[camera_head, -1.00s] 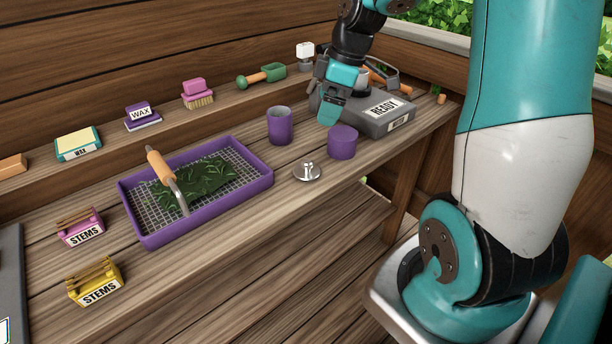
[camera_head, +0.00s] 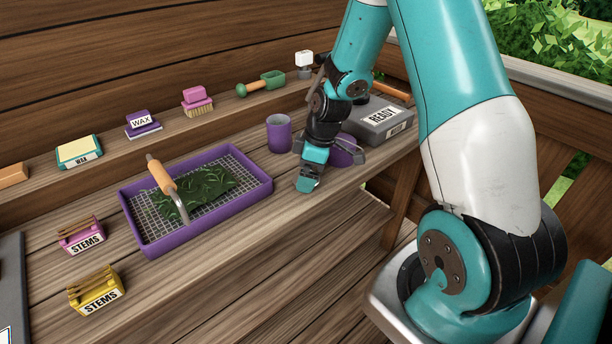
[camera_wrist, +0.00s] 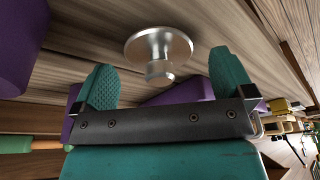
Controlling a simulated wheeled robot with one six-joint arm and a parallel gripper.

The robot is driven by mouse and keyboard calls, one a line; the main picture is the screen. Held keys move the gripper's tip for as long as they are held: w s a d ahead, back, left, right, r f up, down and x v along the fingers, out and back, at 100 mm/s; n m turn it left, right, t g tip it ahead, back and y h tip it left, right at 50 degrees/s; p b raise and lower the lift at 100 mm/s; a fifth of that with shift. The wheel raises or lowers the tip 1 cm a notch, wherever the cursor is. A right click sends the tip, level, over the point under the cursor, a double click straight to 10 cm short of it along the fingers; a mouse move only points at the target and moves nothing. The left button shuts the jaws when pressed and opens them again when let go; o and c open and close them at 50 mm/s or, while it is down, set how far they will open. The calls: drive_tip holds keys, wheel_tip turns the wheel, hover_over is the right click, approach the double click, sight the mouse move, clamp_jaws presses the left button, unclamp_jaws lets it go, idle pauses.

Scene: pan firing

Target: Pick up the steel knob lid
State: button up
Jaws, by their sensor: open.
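The steel knob lid (camera_wrist: 145,42) shows in the wrist view as a shiny round disc with a knob toward me. It lies on the wooden bench, ahead of my gripper (camera_wrist: 162,66) and roughly centred between the two green fingers. The fingers are spread and empty. I cannot tell from this view whether they touch the lid; it looks apart from them. In the head view my gripper (camera_head: 310,177) is low over the bench front, right of the purple tray, and hides the lid.
A purple cup (camera_head: 279,134) stands just behind my gripper, and a purple canister (camera_head: 346,157) is close on its right, partly hidden. The purple tray (camera_head: 195,235) holding leaves and a wooden-handled tool lies left. A grey READY box (camera_head: 372,128) is at the back right.

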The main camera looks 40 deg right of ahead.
drive_tip(key=shift+w+a+f, duration=0.1)
drive_tip(key=shift+f, duration=0.45)
drive_tip(key=c, duration=1)
